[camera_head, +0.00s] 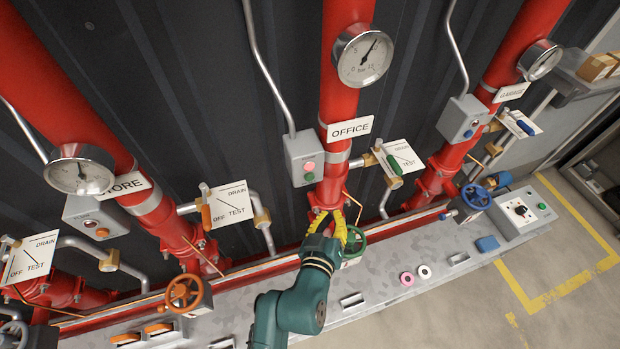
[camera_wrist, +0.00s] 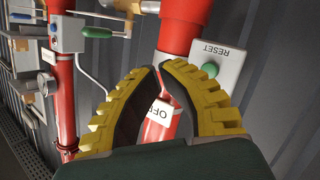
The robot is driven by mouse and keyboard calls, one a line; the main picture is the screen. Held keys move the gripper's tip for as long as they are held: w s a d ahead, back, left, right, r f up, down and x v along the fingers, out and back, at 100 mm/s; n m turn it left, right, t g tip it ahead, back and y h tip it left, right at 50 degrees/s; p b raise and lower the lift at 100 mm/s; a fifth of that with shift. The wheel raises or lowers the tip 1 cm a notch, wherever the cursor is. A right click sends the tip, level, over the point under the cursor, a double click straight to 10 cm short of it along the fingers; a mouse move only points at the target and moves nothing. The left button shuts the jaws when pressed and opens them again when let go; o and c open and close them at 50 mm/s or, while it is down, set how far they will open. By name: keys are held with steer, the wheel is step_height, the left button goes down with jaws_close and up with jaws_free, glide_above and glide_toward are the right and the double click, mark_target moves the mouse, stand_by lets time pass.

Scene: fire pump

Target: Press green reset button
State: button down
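The green reset button (camera_wrist: 210,70) shows in the wrist view on a grey box labelled RESET, which appears upside down to the right of my fingertips. In the head view a small green button (camera_head: 309,177) sits below a pink one on the grey box (camera_head: 300,150) beside the OFFICE pipe. My gripper (camera_head: 331,212) is below that box, in front of the red pipe, apart from the button. In the wrist view its yellow curved fingers (camera_wrist: 159,65) bow inward and their tips nearly meet, with nothing held between them.
The red OFFICE pipe (camera_head: 340,90) stands right behind my gripper. A green handwheel (camera_head: 354,243) is close at its right. A DRAIN/TEST plate with a green lever (camera_head: 394,165) is to the right of the pipe. An orange handwheel (camera_head: 185,293) is at left.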

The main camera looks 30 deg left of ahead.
mark_target(320, 174)
steer(key=w+a+b, duration=0.5)
steer(key=w+a, duration=0.1)
steer(key=shift+a, duration=0.15)
stand_by(0.3)
stand_by(1.1)
steer(key=shift+w+a+b, duration=0.3)
steer(key=shift+b, duration=0.1)
steer(key=shift+w+a+b, duration=0.35)
steer(key=shift+w+b, duration=0.05)
stand_by(0.7)
steer(key=shift+s+d+p, duration=0.6)
steer(key=shift+s+d, duration=0.05)
steer(key=shift+d, duration=0.1)
